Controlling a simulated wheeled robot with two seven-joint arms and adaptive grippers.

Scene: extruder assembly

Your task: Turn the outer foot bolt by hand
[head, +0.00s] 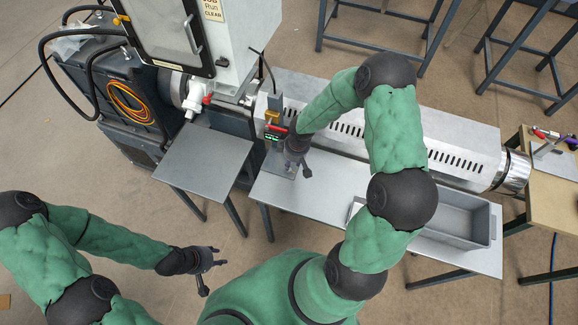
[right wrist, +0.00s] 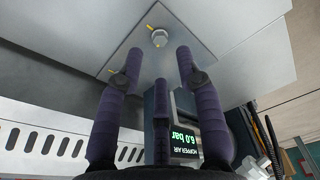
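A hex foot bolt (right wrist: 160,37) with a yellow mark on the metal beside it sits on a grey foot plate (right wrist: 205,32) in the right wrist view. My right gripper (right wrist: 160,62) is open, with its fingers spread. The bolt shows beyond and between the two outer fingertips, and no finger appears to touch it. In the head view my right gripper (head: 297,165) is at the small stand by the table, and it hides the bolt. My left gripper (head: 210,266) is open and empty over the floor at lower left.
A lit air display (right wrist: 184,138) is close to the right gripper's fingers. The long slotted extruder barrel cover (head: 350,130) runs behind. A grey bin (head: 462,236) stands on the table's right part. A bare metal side table (head: 205,158) stands to the left.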

